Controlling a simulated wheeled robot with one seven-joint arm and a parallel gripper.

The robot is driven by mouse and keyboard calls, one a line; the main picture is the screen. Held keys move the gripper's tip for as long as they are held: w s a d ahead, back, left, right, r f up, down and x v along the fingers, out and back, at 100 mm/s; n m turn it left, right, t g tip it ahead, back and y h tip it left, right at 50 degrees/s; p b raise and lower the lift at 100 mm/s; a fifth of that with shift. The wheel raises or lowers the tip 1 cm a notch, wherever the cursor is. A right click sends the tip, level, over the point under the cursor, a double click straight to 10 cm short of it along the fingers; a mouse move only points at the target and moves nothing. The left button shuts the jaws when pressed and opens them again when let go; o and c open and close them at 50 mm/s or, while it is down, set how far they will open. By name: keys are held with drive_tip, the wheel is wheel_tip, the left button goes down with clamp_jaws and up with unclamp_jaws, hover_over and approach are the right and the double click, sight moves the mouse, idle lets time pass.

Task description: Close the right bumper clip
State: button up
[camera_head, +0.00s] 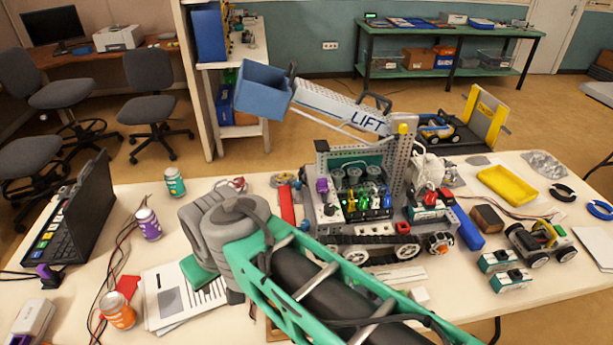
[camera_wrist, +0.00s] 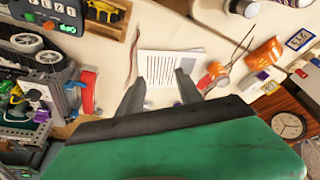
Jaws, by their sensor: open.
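The tracked club robot (camera_head: 375,245) stands on the table, with a lift arm (camera_head: 340,105) raised toward the left. A red bar (camera_head: 287,205) shows at its left side. In the wrist view, a red part beside a blue one (camera_wrist: 88,92) shows at the robot's end, left of my fingers. I cannot tell which part is the right bumper clip. My gripper (camera_wrist: 159,88) is open and empty, its two dark fingers apart over the table near a printed sheet (camera_wrist: 172,64). In the head view, my green arm crosses the front and hides part of the robot's near side.
A yellow tray (camera_head: 507,184) and a small wheeled car (camera_head: 541,240) lie at the right. Loose wires run near the cans.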

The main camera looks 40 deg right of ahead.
drive_tip(key=shift+o, duration=0.4)
drive_tip(key=w+d+f+m+h+b, duration=0.1)
drive_tip(key=w+d+f+m+b, duration=0.1)
drive_tip(key=w+d, duration=0.4)
drive_tip(key=shift+w+m+t+h+b, duration=0.35)
drive_tip(key=shift+w+m+b, duration=0.3)
drive_tip(key=shift+w, duration=0.35)
drive_tip(key=m+g+h+b, duration=0.3)
drive_tip(key=m+h+b, duration=0.7)
drive_tip(key=m+h, duration=0.25)
approach(297, 182)
drive_tip(key=shift+s+d+f+t+y, duration=0.1)
drive_tip(key=shift+d+t+y, duration=0.1)
drive_tip(key=shift+d, duration=0.25)
drive_tip(key=shift+s+d+t+y, duration=0.1)
drive_tip(key=shift+d+y, duration=0.1)
drive_tip(key=shift+d, duration=0.25)
drive_tip(key=x, duration=0.7)
drive_tip(key=shift+d+p, duration=0.1)
drive_tip(key=shift+p, duration=0.25)
drive_tip(key=shift+c, duration=0.2)
clamp_jaws()
